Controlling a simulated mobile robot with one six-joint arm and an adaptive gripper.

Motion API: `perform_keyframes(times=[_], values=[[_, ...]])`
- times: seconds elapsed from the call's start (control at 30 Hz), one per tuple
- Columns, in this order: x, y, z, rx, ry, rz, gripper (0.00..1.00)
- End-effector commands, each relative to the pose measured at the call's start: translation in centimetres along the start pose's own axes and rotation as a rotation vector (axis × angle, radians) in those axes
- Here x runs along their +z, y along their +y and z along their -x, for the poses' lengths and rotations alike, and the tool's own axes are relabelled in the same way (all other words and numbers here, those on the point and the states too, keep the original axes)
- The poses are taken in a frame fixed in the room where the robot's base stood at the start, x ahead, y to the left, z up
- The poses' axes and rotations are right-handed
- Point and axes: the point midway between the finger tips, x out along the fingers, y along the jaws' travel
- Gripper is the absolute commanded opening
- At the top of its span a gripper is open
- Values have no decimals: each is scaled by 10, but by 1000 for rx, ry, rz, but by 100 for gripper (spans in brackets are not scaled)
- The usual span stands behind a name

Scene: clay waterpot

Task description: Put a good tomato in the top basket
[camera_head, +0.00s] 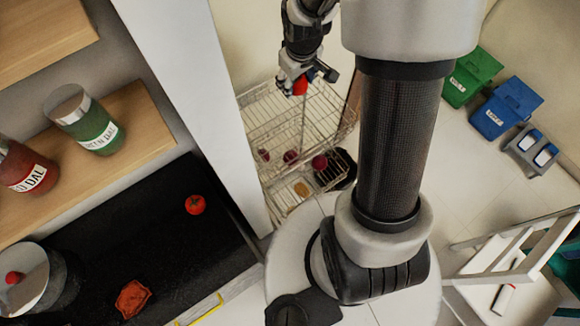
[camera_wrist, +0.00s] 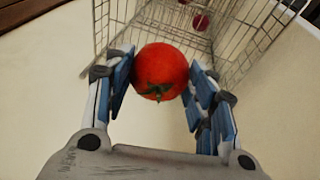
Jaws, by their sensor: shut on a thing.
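My gripper (camera_head: 298,82) is shut on a smooth, round red tomato (camera_wrist: 160,68) with a green stem. In the wrist view the tomato sits between the two blue-padded fingers. In the head view the held tomato shows in front of the back of the top wire basket (camera_head: 262,112); I cannot tell its height above it. The basket also shows beyond the fingertips in the wrist view (camera_wrist: 258,32). Another round red tomato (camera_head: 195,204) lies on the black counter. A wrinkled, misshapen orange-red one (camera_head: 132,298) lies nearer the front of the counter.
A lower basket (camera_head: 290,197) holds dark red onion-like items (camera_head: 320,162) and a brown item. A white wall edge (camera_head: 212,90) stands between counter and rack. Jars (camera_head: 95,130) stand on a wooden shelf.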

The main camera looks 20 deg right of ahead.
Motion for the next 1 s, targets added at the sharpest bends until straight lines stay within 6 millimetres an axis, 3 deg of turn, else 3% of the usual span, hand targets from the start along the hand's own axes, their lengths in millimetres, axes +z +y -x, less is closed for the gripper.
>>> perform_keyframes(times=[0.1, 0.37, 0.4, 0.73, 1.0], values=[[3, -2, -11, 0, 1, 0, 26], [2, -2, -11, 1, 1, 0, 26], [2, -2, -11, 1, 1, 0, 52], [2, -2, -11, 0, 1, -1, 74], [3, -2, -11, 0, 0, -1, 75]])
